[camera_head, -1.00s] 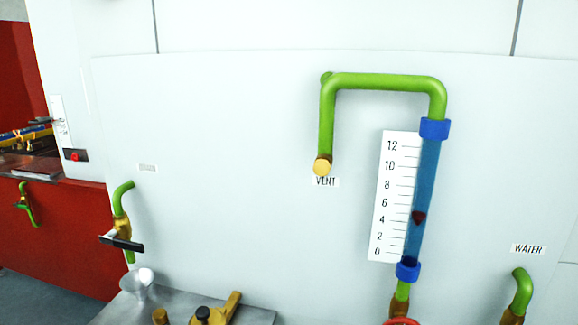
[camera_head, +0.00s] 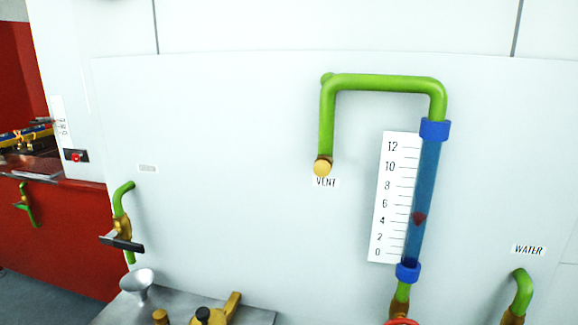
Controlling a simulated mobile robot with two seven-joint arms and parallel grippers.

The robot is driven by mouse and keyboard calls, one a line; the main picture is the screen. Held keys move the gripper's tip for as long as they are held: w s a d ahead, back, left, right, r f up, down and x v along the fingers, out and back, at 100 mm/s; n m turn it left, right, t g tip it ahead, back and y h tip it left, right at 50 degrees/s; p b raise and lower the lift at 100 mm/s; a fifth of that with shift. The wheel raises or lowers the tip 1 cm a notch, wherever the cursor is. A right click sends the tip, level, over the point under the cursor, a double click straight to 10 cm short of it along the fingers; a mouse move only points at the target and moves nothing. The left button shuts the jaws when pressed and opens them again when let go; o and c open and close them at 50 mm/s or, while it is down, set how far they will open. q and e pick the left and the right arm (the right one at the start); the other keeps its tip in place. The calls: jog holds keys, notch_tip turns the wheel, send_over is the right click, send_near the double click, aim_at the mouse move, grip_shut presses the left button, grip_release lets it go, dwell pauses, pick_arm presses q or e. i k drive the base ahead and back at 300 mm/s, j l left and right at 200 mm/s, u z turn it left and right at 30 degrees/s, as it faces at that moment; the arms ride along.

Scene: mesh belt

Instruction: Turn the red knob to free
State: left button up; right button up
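A red round knob (camera_head: 401,322) shows only as its top rim at the bottom edge of the head view. It sits below the green pipe and the brass fitting (camera_head: 398,307) under the blue flow tube. The rest of the knob is cut off, so I cannot tell its setting. A smaller red part (camera_head: 76,157) on a black plate is at the far left on a white wall, and I cannot tell whether it turns. Neither of my grippers is in view.
The blue flow tube (camera_head: 425,190) with a numbered scale stands on the pale panel (camera_head: 230,190). A green vent pipe (camera_head: 385,83) runs above it. A black-handled valve (camera_head: 122,242) is at left. A metal bench (camera_head: 115,312) with a funnel and brass fittings is below.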

aim_at(76, 158)
jog(key=u, duration=1.25)
jog(key=i+j+z, duration=0.1)
jog(key=i+j, duration=2.65)
